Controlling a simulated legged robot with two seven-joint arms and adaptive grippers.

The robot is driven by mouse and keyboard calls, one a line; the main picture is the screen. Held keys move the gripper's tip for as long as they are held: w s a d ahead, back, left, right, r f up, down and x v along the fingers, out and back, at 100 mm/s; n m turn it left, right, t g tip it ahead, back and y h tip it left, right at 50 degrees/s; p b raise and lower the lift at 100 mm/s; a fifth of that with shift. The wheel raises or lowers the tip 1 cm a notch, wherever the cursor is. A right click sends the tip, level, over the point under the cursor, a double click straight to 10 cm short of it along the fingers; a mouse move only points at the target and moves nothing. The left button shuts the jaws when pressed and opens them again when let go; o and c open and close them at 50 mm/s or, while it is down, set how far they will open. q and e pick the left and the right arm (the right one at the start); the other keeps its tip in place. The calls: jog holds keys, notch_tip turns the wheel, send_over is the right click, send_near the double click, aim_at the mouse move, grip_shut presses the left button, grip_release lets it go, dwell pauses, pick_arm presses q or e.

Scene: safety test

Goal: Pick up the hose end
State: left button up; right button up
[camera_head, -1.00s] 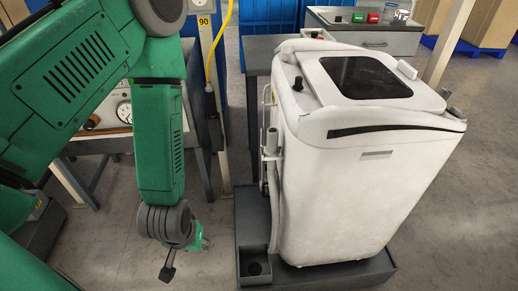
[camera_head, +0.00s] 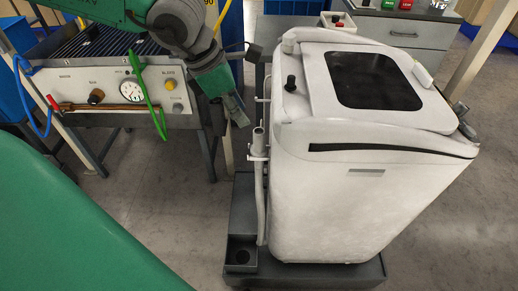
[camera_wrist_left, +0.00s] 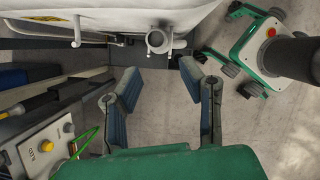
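The hose end (camera_head: 258,139) is a pale grey, upright tube mouth held at the left side of the white machine (camera_head: 385,195). Its hose runs down along the machine's side. In the left wrist view the hose end (camera_wrist_left: 157,40) shows as a round opening beyond the fingertips, near the middle. My left gripper (camera_head: 245,82) is above and just left of the hose end in the head view. In the left wrist view its two fingers (camera_wrist_left: 160,82) are spread apart with nothing between them. My right gripper is in neither view.
The machine stands on a dark grey base (camera_head: 310,273). A workbench panel with a gauge (camera_head: 131,92), knobs and green and blue cables stands at left. A drawer cabinet (camera_head: 400,36) is behind the machine. Floor is clear between bench and base.

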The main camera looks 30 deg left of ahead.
aim_at(259, 141)
pick_arm(q)
jog(key=b+x, duration=0.2)
jog(key=x, duration=0.3)
jog(key=shift+f, duration=0.3)
jog(key=shift+w+f, duration=0.15)
jog(key=shift+f, duration=0.25)
jog(key=b+x, duration=0.2)
jog(key=x, duration=0.2)
jog(key=shift+w+f+b, duration=0.2)
jog(key=shift+f+b, duration=0.1)
jog(key=shift+b, duration=0.05)
jog(key=shift+w+d+f, duration=0.1)
jog(key=shift+d+f, duration=0.1)
jog(key=shift+d, duration=0.05)
jog(key=shift+r, duration=0.1)
jog(key=shift+a, duration=0.15)
grip_shut()
